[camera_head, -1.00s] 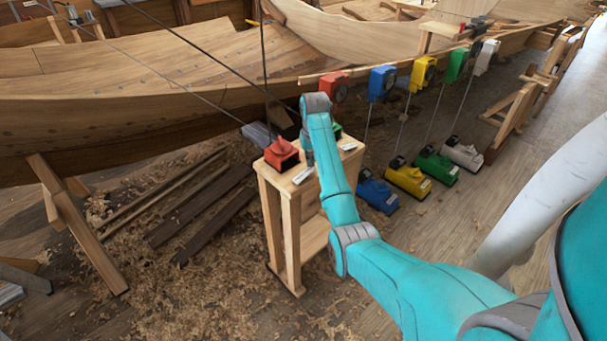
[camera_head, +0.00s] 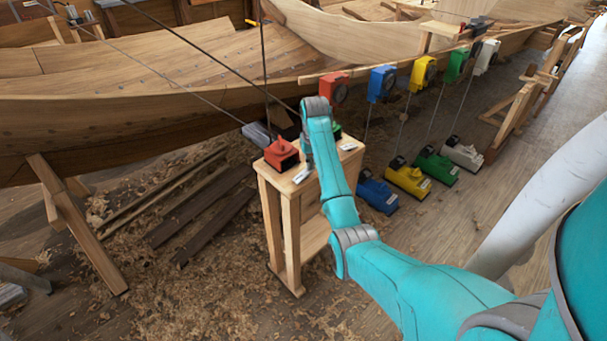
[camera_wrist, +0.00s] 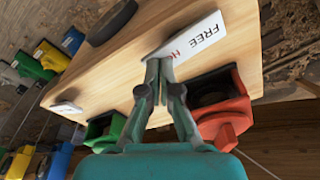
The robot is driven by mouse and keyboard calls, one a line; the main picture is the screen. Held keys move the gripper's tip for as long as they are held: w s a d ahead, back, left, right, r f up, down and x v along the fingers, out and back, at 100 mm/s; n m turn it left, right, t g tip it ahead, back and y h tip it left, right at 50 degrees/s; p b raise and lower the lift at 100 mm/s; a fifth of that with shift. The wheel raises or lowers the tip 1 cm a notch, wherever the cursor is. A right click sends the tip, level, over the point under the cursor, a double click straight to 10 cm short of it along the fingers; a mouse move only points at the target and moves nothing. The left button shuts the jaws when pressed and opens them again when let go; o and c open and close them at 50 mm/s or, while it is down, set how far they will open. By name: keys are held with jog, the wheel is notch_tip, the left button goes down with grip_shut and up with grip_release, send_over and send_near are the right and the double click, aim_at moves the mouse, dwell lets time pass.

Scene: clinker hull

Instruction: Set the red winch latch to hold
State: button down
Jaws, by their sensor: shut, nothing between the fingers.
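The red winch latch unit (camera_head: 282,153) stands on the left end of a small wooden stand (camera_head: 290,190). In the wrist view the red unit (camera_wrist: 224,108) is at right, with a red tab on its lower side. A white label (camera_wrist: 195,40) reading "FREE" and "HO…" lies on the wood near it, partly behind the fingertips. My gripper (camera_wrist: 160,68) is shut and empty, its tips over the label's left end and apart from the red unit in the picture. Whether the tips touch anything is unclear.
A green unit (camera_wrist: 105,128) sits on the stand left of my fingers, with a dark round part (camera_wrist: 112,22) beyond. Blue (camera_head: 376,191), yellow (camera_head: 408,178) and other coloured winches stand on the floor. The wooden hull (camera_head: 130,110) is behind, with ropes crossing nearby.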

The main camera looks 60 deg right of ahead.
jog(key=shift+f, duration=0.5)
jog(key=shift+r, duration=3.6)
